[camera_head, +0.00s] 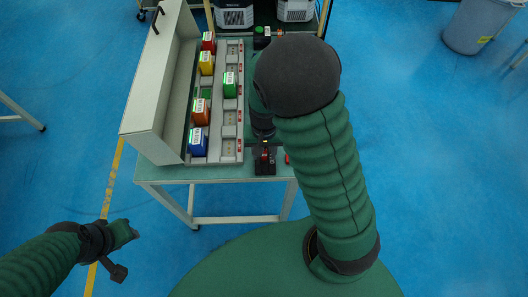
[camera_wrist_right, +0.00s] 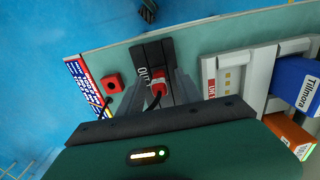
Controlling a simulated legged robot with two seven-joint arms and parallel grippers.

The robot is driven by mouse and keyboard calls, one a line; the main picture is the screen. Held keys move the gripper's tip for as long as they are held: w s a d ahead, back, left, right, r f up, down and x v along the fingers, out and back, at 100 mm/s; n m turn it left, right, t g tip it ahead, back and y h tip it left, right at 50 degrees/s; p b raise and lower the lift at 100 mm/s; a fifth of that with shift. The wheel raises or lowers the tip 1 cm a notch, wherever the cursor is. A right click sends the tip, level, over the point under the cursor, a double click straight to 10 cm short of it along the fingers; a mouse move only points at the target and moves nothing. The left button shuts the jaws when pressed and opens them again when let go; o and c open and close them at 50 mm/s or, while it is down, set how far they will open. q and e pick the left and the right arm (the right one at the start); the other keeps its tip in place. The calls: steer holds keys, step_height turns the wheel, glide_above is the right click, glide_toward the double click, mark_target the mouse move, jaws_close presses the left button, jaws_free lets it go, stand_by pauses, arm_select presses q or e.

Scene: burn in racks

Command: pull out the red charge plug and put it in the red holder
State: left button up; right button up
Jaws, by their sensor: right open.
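The red charge plug (camera_wrist_right: 158,86) sits in a black charger block (camera_wrist_right: 150,52) marked OUT at the table edge, with a dark cable at its near side. In the right wrist view, my right gripper (camera_wrist_right: 157,92) is open, its grey fingers on either side of the plug. The head view shows this gripper (camera_head: 264,141) partly hidden by my arm, at the black block (camera_head: 265,167). The red holder (camera_wrist_right: 114,83) is a small red square with a dark hole, left of the block in the wrist view. My left gripper (camera_head: 122,250) hangs away from the table; its jaw state is unclear.
A rack (camera_head: 216,155) with red, yellow, green, orange and blue modules stands left of the block in the head view. A printed label (camera_wrist_right: 86,84) lies beside the red holder. A grey bin (camera_head: 475,25) stands on the open blue floor.

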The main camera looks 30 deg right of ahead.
steer(key=shift+d, duration=0.1)
jaws_close()
stand_by(1.8)
